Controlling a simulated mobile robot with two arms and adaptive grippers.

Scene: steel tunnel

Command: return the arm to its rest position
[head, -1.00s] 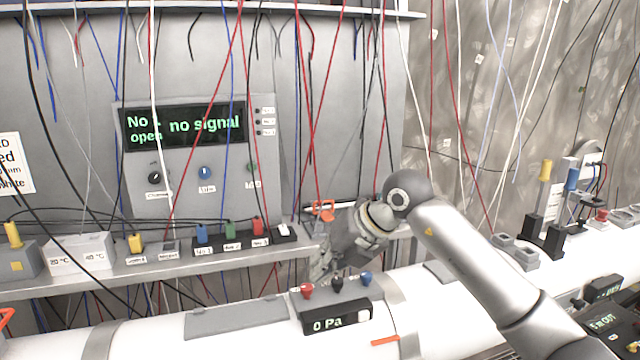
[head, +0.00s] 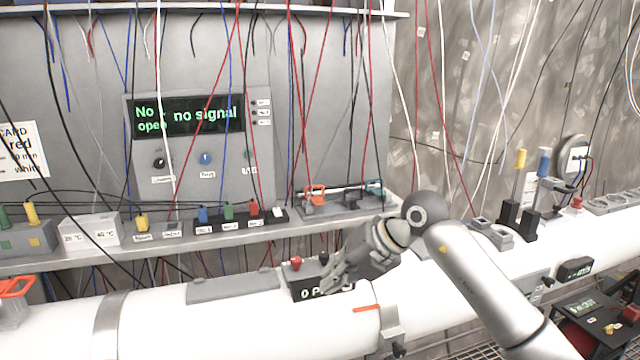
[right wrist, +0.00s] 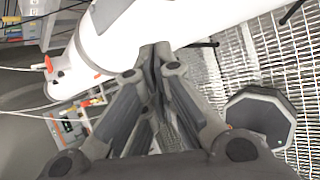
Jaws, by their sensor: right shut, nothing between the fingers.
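My right arm (head: 485,285) comes in from the lower right of the head view. My right gripper (head: 335,277) is shut and empty, in front of the small pressure display box (head: 302,286) on the white pipe, and hides part of its readout. Whether it touches the box I cannot tell. In the right wrist view, the closed fingers (right wrist: 156,55) show against the white pipe (right wrist: 130,28) and a metal grating, with nothing between them. My left gripper is not in view.
Wires hang across the scene. Black stands (head: 526,225) are at the right. A dark octagonal object (right wrist: 262,115) lies near the grating.

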